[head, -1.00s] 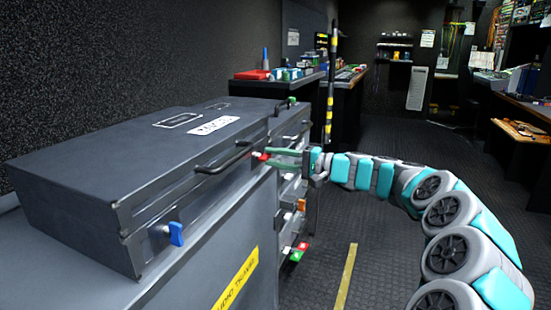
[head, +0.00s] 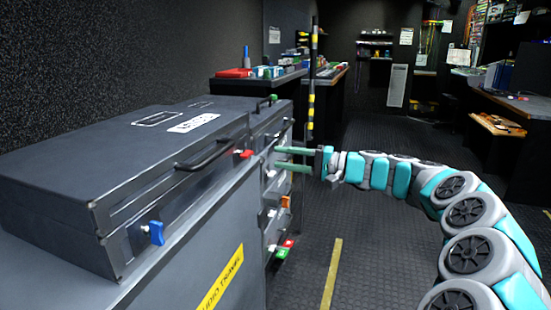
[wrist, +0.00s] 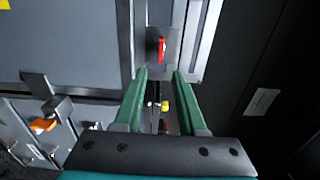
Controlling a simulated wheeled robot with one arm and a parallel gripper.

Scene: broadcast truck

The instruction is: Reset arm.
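My gripper (head: 278,158) has two green fingers pointing left toward the dark equipment case. The fingers are apart with nothing visible between them; the wrist view also shows them spread (wrist: 160,75). The dark grey case (head: 90,170) lies closed on a cabinet at the left. It has a black handle, a blue latch (head: 155,233) and a red latch (head: 245,154) on its front. The fingertips stand to the right of the red latch, apart from it. In the wrist view the red latch (wrist: 162,48) shows beyond the fingertips.
Below the case is a grey cabinet (head: 222,235) with a yellow label. More latches, including an orange one (head: 285,201), are near and below my gripper. A striped pole (head: 312,90) stands behind it. The floor (head: 375,250) under my arm is clear.

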